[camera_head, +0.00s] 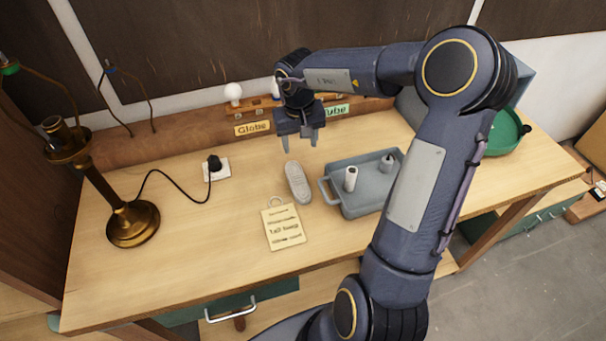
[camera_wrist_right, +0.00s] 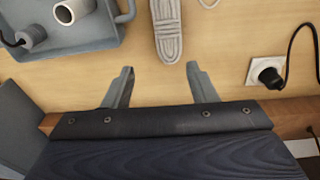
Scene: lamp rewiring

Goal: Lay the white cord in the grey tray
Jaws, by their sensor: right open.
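The white cord (camera_head: 298,182) is a pale, ridged, elongated bundle lying on the table, left of the grey tray. It also shows in the right wrist view (camera_wrist_right: 167,30), just beyond the fingertips. The grey tray (camera_head: 368,194) holds an upright white cylinder (camera_head: 350,179) and a small grey fitting (camera_head: 387,163); part of its right side is hidden behind my right arm. The tray also shows at the upper left of the right wrist view (camera_wrist_right: 100,38). My right gripper (camera_head: 300,147) is open and empty, behind the cord and apart from it. My left gripper is not in view.
A brass lamp (camera_head: 132,222) stands at left, its black cord running to a plug in a white socket plate (camera_head: 218,172). A paper tag (camera_head: 283,227) lies in front of the cord. A bulb rack (camera_head: 260,107) and a green round tray (camera_head: 505,131) stand farther back.

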